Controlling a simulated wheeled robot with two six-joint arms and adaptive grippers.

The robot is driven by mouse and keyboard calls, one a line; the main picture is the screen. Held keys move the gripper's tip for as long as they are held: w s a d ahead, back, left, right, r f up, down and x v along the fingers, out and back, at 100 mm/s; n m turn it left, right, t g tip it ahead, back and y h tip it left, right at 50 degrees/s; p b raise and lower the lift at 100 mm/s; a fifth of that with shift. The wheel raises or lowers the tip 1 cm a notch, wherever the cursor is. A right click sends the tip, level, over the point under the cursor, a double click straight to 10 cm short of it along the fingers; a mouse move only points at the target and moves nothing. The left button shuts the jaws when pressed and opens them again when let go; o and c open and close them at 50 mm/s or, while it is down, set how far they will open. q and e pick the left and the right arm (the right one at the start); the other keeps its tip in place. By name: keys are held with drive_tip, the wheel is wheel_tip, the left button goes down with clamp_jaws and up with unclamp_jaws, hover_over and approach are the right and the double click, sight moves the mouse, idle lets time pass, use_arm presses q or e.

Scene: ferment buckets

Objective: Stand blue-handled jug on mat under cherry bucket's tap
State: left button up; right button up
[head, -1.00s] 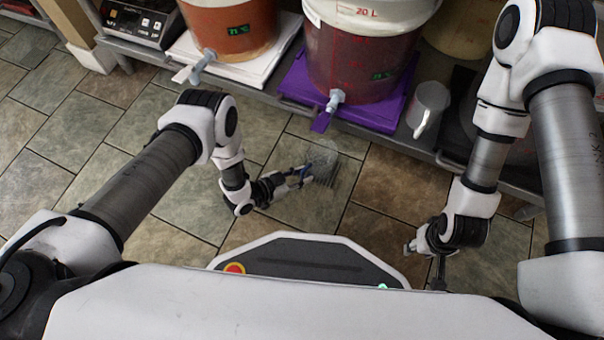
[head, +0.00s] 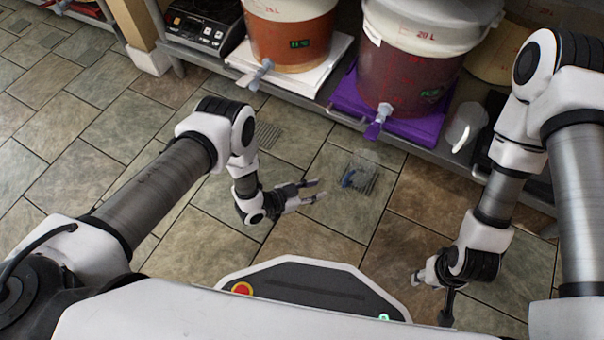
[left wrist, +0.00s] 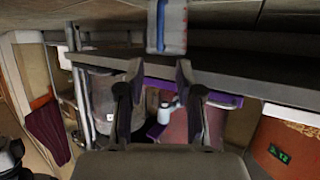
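The jug (head: 362,172) is clear with a blue handle and is over the floor tiles in front of the shelf; whether it rests on them is hard to tell. It also shows at the top of the left wrist view (left wrist: 167,27), beyond the fingertips. My left gripper (head: 314,191) is open and empty, left of the jug and apart from it. The dark red cherry bucket (head: 408,62) stands on a purple mat (head: 437,130). Its grey tap (head: 384,110) points forward, with a purple tab by it. My right gripper (head: 430,292) is open and empty, low at the right.
An orange bucket (head: 290,30) on a white mat (head: 328,60) and a black scale (head: 200,28) stand left on the shelf. A white jug (head: 466,126) stands right of the purple mat. The metal shelf edge (head: 330,108) runs across. The tiled floor before it is mostly clear.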

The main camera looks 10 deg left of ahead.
use_arm(q)
drive_tip(key=shift+a, duration=0.15)
drive_tip(key=s+a+r+n+g+y, duration=0.2)
drive_tip(key=s+a+n+y, duration=0.25)
drive_tip(key=a, duration=0.35)
drive_tip(key=s+a+r+n+g+y, duration=0.2)
drive_tip(key=s+a+n+y, duration=0.15)
drive_tip(key=s+a, duration=0.35)
drive_tip(key=s+a+r+n+g+y, duration=0.1)
drive_tip(key=s+a+r+g, duration=0.1)
drive_tip(key=s, duration=0.4)
drive_tip(key=s+a+r+n+g+y, duration=0.1)
drive_tip(key=s+a+r+g, duration=0.1)
drive_tip(key=s+r, duration=0.3)
drive_tip(key=shift+s+a+n+y, duration=0.4)
drive_tip(key=shift+s+a, duration=0.1)
drive_tip(key=shift+a, duration=0.4)
